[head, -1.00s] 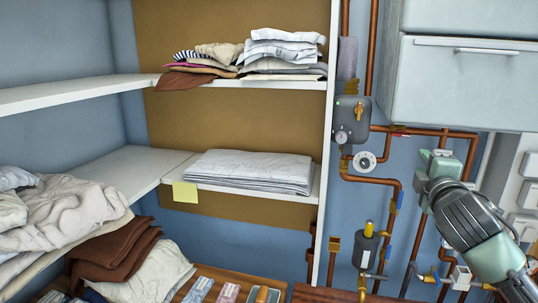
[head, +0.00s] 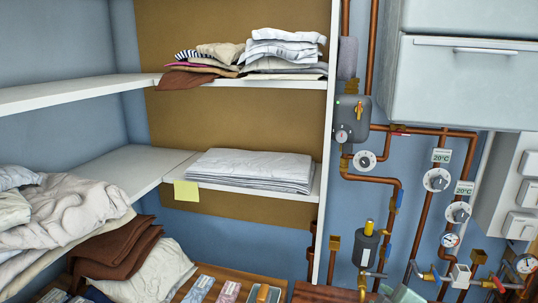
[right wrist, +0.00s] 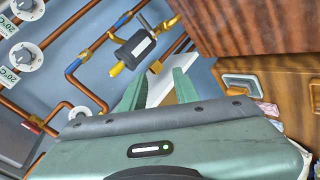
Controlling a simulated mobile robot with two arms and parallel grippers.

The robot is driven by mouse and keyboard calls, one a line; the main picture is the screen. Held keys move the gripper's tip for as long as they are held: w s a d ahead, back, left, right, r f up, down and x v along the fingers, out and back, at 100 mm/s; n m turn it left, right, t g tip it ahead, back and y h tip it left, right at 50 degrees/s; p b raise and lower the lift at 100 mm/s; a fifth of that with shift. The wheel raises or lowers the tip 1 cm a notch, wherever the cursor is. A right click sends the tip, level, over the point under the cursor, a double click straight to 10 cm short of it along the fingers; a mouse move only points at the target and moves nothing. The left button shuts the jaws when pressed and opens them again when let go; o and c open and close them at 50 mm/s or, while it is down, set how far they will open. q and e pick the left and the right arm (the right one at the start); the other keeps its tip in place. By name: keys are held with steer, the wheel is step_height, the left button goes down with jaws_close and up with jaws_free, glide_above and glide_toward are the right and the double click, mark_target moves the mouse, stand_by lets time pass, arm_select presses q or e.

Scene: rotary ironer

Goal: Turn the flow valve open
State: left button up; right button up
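Copper pipes with several valves run up the blue wall at the right of the head view. A grey-levered valve (head: 374,275) is below a black cylinder (head: 366,250) with a yellow cap. No label shows which is the flow valve. My right gripper (right wrist: 158,88) shows two green fingers apart with nothing between them; the black cylinder (right wrist: 136,48) is beyond them. A pale green part shows at the head view's bottom edge. My left gripper is out of view.
White dials (head: 437,180) (head: 457,212) hang on the pipes under 20°C tags. A grey box (head: 352,120) with an orange knob is left of them. A white cabinet (head: 465,85) overhangs above. Shelves (head: 130,165) with folded laundry fill the left.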

steer(key=s+a+f+m+g+y, duration=0.1)
steer(key=s+a+f+m+g, duration=0.15)
steer(key=s+f, duration=0.55)
steer(key=s+a+f+m+g, duration=0.1)
steer(key=s+f+m+g, duration=0.25)
steer(key=s, duration=0.75)
steer(key=s+a+f+m+g+y, duration=0.1)
steer(key=s+a+f+m+g, duration=0.1)
steer(key=s+f, duration=0.6)
steer(key=s+f+g+b, duration=0.1)
steer(key=s+f+b, duration=0.15)
steer(key=f, duration=2.15)
steer(key=s+d+f+g+b, duration=0.1)
steer(key=s+d+f+b, duration=0.1)
steer(key=s+f, duration=1.6)
step_height(320, 180, down, 2)
steer(key=shift+d+h, duration=0.3)
steer(key=shift+d, duration=0.35)
